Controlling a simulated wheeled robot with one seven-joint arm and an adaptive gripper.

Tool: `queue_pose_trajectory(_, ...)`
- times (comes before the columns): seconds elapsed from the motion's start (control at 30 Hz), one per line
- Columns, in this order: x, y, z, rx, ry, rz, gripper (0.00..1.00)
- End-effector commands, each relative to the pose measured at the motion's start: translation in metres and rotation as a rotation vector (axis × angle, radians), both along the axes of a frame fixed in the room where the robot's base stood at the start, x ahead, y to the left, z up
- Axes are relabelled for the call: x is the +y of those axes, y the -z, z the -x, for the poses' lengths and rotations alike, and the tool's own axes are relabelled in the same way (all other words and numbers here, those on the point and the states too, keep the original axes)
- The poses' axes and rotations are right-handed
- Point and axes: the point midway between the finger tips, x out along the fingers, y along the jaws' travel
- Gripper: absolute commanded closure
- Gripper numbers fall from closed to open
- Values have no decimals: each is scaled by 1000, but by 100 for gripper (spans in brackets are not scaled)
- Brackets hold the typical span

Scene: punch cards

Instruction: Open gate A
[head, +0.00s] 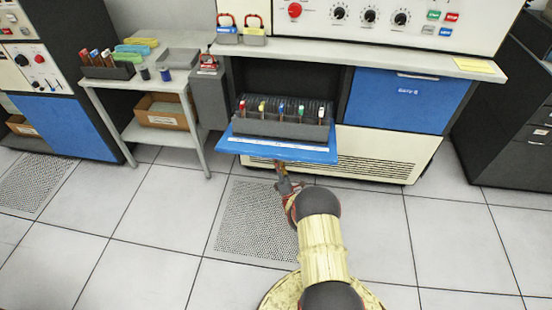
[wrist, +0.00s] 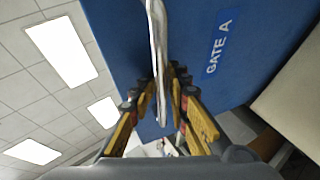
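Gate A (head: 275,150) is a blue panel folded down to nearly flat, like a shelf, below a dark opening in the head view. In the wrist view, its blue face (wrist: 112,35) carries the label "GATE A" and a pale bar handle (wrist: 158,40). My gripper (wrist: 161,88) has its yellow fingers on both sides of the handle, close against it, and looks shut on it. In the head view, my gripper (head: 280,170) is below the gate's front edge, partly hidden by the gate and my wrist.
A dark rack (head: 285,120) with several colored-top items stands in the opening behind the lowered gate. Gate B (head: 408,98) is shut to the right. A side table (head: 150,84) with trays and a cardboard box (head: 162,112) stands left. The floor in front is clear.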

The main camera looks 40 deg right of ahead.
Motion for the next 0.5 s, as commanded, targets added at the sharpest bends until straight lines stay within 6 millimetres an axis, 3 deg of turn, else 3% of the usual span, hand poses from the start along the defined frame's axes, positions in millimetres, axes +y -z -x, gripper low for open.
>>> queue_pose_trajectory(0.27,-1,-1,0,-2,1,1,83)
queue_pose_trajectory(0.5,-4,12,4,-2,1,2,83)
